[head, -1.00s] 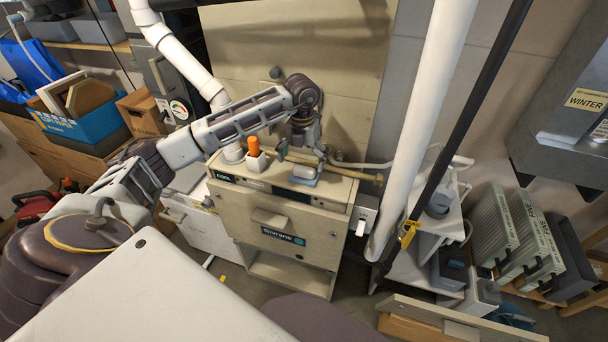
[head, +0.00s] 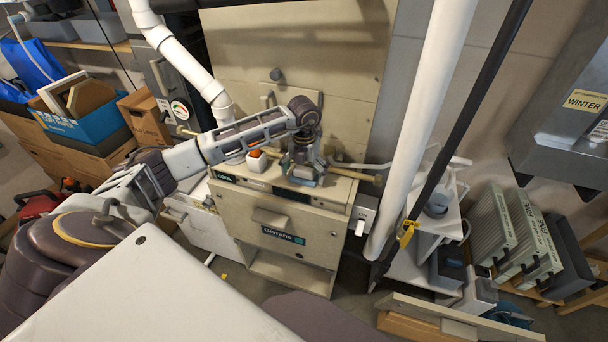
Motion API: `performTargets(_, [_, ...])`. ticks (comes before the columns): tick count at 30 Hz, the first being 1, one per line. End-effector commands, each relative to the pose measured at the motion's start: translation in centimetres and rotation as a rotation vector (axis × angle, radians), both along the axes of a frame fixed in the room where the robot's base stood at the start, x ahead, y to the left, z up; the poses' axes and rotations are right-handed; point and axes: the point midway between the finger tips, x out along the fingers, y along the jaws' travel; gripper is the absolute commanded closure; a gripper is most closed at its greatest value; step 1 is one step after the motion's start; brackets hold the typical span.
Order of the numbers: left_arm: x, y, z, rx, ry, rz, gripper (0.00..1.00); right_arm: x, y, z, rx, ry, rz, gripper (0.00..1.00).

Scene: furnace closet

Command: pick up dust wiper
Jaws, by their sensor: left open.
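A small grey-blue item (head: 302,182), which looks like the dust wiper, lies on top of the beige cabinet (head: 283,225), near its front edge. My left arm reaches in from the left over the cabinet. My left gripper (head: 304,170) points down, open, right over this item and hides much of it. I cannot tell whether the fingers touch it. My right gripper is not in view.
A white cup with an orange item (head: 256,161) stands left of the gripper under my forearm. A tan rod (head: 350,176) lies to its right. A white pipe (head: 416,130) and a black pole (head: 470,120) rise right of the cabinet.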

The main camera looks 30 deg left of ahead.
Motion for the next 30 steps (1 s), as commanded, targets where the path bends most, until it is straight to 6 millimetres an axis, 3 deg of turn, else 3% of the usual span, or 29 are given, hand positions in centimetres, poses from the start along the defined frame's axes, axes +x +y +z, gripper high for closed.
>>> performTargets(11, [-0.01, -0.01, 0.0, 0.0, 0.0, -0.001, 0.0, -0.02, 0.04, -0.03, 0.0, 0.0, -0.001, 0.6])
performTargets(21, [-0.01, 0.0, 0.0, 0.0, 0.0, -0.001, 0.44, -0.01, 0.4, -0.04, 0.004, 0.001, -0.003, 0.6])
performTargets(30, [0.01, 0.01, 0.14, 0.0, 0.0, 0.0, 0.45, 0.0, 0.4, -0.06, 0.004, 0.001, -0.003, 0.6])
